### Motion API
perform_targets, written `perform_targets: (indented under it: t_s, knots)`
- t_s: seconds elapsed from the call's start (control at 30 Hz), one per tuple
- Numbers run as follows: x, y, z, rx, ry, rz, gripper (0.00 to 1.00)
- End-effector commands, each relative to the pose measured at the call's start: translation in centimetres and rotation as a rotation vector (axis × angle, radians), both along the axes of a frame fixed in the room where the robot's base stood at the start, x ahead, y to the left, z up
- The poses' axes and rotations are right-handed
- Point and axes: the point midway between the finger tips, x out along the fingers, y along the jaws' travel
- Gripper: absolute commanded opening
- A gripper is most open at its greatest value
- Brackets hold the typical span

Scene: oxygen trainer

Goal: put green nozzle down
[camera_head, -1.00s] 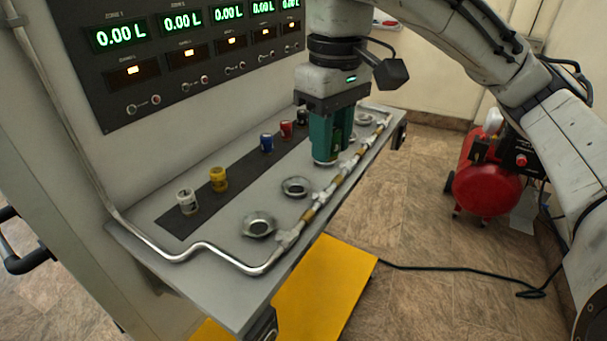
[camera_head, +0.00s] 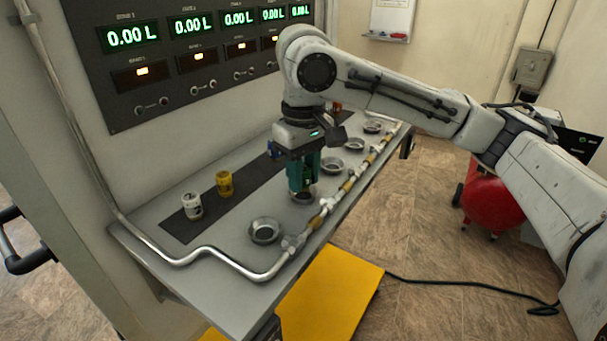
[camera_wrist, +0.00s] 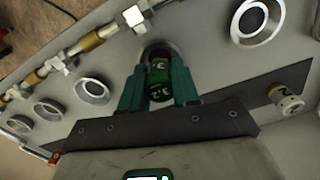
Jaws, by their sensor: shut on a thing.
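The green nozzle (camera_wrist: 159,82) is a small dark green cylinder with a marking on its top, seen between my fingers in the wrist view. My gripper (camera_wrist: 160,88) has teal fingers and is shut on it. In the head view my gripper (camera_head: 303,188) points down at the second socket from the near end of the grey shelf (camera_head: 222,252). The rim of that socket (camera_head: 303,198) shows just below the fingertips, and it also shows behind the nozzle in the wrist view (camera_wrist: 176,47). I cannot tell whether the nozzle touches the socket.
A white nozzle (camera_head: 192,206) and a yellow nozzle (camera_head: 225,184) stand on the dark strip. An empty socket (camera_head: 264,231) is nearest, with others (camera_head: 331,165) farther along. A metal pipe (camera_head: 205,246) with fittings runs along the front edge. A red tank (camera_head: 492,203) stands right.

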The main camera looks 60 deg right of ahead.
Motion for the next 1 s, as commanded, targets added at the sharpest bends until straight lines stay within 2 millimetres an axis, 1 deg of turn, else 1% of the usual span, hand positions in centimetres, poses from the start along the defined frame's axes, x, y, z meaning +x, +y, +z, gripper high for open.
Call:
perform_targets:
  t_s: [0.23,0.63,0.77,0.8,1.0]
  knots:
    - [0.0,0.0,0.0,0.000,-0.001,0.000,0.00]
    - [0.0,0.0,-1.1,0.001,-0.001,0.000,0.00]
    - [0.0,0.0,-1.2,0.000,0.000,0.000,0.00]
    - [0.0,0.0,-1.2,0.000,0.001,0.000,0.34]
    - [0.0,0.0,-1.2,0.001,0.002,0.000,0.53]
